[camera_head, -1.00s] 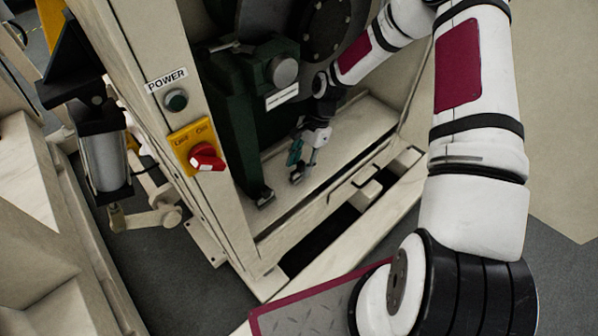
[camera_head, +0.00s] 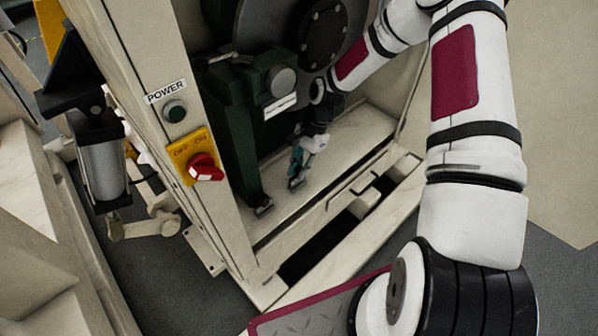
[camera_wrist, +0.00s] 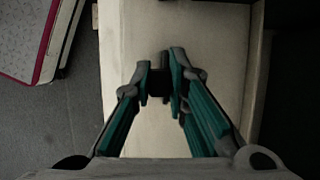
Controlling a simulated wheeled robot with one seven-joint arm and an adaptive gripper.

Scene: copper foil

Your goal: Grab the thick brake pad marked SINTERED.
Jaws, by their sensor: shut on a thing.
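My gripper (camera_head: 296,182) is down at the pale ledge (camera_head: 340,150) inside the machine, beside the dark green caliper housing (camera_head: 235,125). In the wrist view its teal and grey fingers (camera_wrist: 158,85) are shut on a small dark block (camera_wrist: 158,83), which I take to be the brake pad. The fingers cover much of the block, and no SINTERED marking can be read. In the head view the block cannot be made out. I cannot tell whether it touches the ledge.
A large dark disc (camera_head: 322,38) stands above the ledge. The machine's left post carries a POWER label (camera_head: 166,92) and a red switch (camera_head: 205,168) on a yellow plate. Dark slots (camera_head: 318,245) lie in front of the ledge. A grey cylinder (camera_head: 103,170) hangs at left.

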